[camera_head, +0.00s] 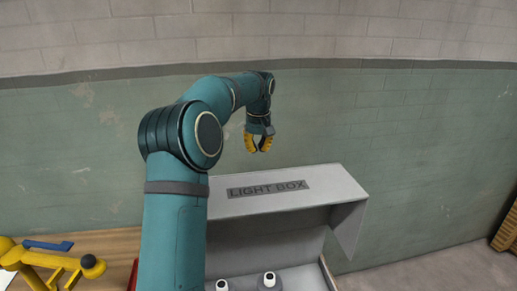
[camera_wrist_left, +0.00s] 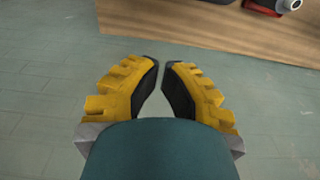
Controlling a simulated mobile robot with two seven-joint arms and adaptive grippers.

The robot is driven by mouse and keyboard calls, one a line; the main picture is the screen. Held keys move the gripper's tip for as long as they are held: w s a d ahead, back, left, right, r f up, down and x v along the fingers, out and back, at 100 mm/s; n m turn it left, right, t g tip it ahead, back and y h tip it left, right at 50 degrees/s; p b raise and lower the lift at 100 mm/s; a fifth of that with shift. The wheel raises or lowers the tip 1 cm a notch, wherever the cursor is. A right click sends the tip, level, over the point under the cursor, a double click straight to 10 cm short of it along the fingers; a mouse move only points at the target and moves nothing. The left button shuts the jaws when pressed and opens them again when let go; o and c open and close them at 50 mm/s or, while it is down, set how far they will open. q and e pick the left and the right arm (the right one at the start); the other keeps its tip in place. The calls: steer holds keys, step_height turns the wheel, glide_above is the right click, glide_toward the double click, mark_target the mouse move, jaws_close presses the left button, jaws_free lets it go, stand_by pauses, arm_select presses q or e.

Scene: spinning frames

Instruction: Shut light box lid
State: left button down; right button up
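The light box is a grey box at the lower middle of the head view. Its lid (camera_head: 285,193), labelled LIGHT BOX, is raised, with a side flap hanging at its right. The open box body (camera_head: 320,276) shows below the lid; its left part is hidden behind my left arm. My left gripper (camera_head: 258,151) is above and behind the lid, pointing down, apart from it. In the left wrist view its yellow fingers (camera_wrist_left: 161,63) have a narrow gap between their tips and hold nothing. My right gripper is not in view.
A wooden table (camera_head: 112,243) with a yellow stand (camera_head: 48,260) is at the left. A brick wall (camera_head: 400,130) rises behind. A wooden edge (camera_wrist_left: 200,30) crosses the left wrist view.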

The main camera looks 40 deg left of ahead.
arm_select(q)
step_height(320, 180, down, 7)
steer(key=s+d, duration=0.1)
steer(key=d, duration=0.1)
steer(key=shift+s+d, duration=0.15)
steer(key=shift+s, duration=0.2)
steer(key=shift+r, duration=0.1)
stand_by(0.4)
